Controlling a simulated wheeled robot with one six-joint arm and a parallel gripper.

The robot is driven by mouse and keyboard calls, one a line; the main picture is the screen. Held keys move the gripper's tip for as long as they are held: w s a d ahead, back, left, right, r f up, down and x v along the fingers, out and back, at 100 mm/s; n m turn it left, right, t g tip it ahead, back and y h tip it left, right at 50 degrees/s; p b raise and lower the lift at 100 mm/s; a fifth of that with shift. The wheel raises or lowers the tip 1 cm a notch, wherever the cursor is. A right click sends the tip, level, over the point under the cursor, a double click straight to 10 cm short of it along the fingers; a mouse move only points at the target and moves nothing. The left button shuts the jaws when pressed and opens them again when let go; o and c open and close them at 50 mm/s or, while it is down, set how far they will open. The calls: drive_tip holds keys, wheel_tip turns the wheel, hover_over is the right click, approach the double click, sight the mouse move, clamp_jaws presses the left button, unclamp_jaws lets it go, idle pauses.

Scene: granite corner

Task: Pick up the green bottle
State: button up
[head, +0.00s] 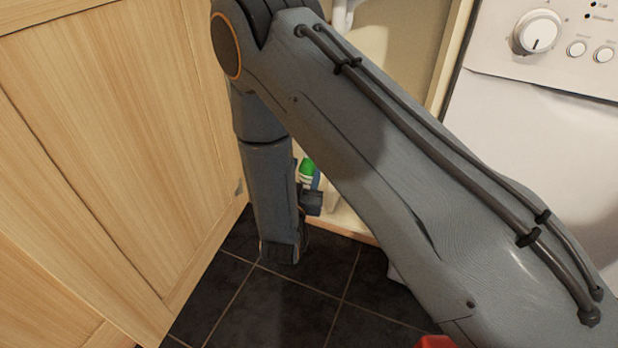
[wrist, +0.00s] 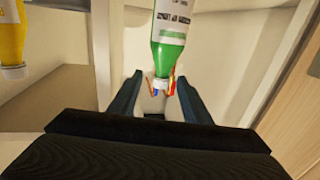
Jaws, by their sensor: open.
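The green bottle (wrist: 170,47), with a white label, shows in the wrist view, its neck and light cap pointing down in the picture. The neck end lies between the two fingers of my gripper (wrist: 158,88), which is open. I cannot tell whether either finger touches it. Small red and yellow parts show beside the cap. In the head view only a green part with white below it (head: 307,168) shows beside my arm; the rest is hidden.
A yellow bottle (wrist: 12,38) stands to the left in the wrist view. A wooden cabinet door (head: 100,130) is close to my arm at left. A white appliance (head: 545,120) with knobs is at right. The dark tiled floor (head: 270,305) shows bare in front.

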sight(307, 158)
drive_tip(key=shift+w+d+r+b, duration=0.15)
drive_tip(key=shift+w+b, duration=0.75)
drive_tip(key=shift+w, duration=0.5)
drive_tip(key=shift+w+r+b, duration=0.15)
drive_tip(key=shift+w+b, duration=0.75)
drive_tip(key=shift+w, duration=0.5)
drive_tip(key=shift+c, duration=0.4)
clamp_jaws()
